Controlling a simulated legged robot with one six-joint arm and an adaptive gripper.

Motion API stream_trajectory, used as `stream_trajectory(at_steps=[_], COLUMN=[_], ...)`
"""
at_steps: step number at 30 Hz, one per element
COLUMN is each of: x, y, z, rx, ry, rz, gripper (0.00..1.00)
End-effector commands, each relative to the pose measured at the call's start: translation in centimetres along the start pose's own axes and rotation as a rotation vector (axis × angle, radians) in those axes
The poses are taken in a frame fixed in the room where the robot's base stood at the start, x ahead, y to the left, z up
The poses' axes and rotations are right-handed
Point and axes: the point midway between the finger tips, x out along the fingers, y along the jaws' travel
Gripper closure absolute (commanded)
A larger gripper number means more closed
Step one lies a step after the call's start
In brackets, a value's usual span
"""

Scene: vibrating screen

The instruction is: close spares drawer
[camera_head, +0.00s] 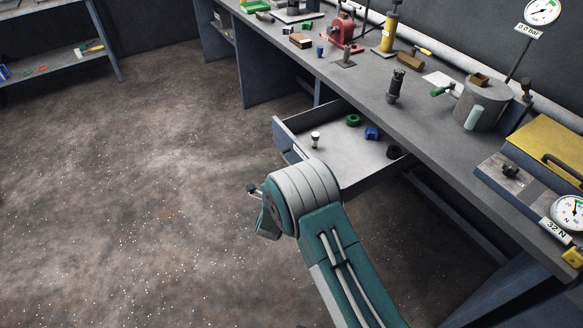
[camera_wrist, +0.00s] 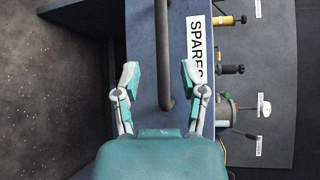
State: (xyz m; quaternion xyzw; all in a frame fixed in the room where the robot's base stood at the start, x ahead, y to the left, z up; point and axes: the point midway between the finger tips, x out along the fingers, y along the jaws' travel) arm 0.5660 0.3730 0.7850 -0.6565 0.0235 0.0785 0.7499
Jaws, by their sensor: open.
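The spares drawer (camera_head: 350,173) stands pulled out from under the workbench in the head view. Its front panel (camera_head: 284,143) faces left, and my arm covers part of it. In the wrist view, the blue-grey drawer front (camera_wrist: 145,50) carries a white "SPARES" label (camera_wrist: 195,40) and a dark bar handle (camera_wrist: 163,55). My gripper (camera_wrist: 159,76) is open and empty, with one finger on each side of the handle in the picture. I cannot tell how far the fingers are from the handle in depth. My arm mostly hides the gripper in the head view.
The drawer holds a green ring (camera_head: 353,120), a blue part (camera_head: 372,133), a pale cylinder (camera_head: 315,139) and a dark ring (camera_head: 393,152). The workbench top (camera_head: 425,112) above bears several tools and gauges. The floor (camera_head: 130,190) to the left is clear.

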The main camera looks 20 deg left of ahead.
Motion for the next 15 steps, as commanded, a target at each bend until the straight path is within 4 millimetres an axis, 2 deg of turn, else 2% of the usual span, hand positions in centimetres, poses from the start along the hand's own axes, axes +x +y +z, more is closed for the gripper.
stream_trajectory(at_steps=[3,6,10,15], x=[2.3,3.7,4.9,5.3], y=[0.0,0.0,-0.1,0.0], z=[-0.1,-0.1,0.0,0.0], rx=[0.002,0.001,0.001,-0.001], ry=[0.002,0.002,0.0,0.0], rz=[-0.001,0.0,0.0,0.0], gripper=[0.46,0.46,0.46,0.46])
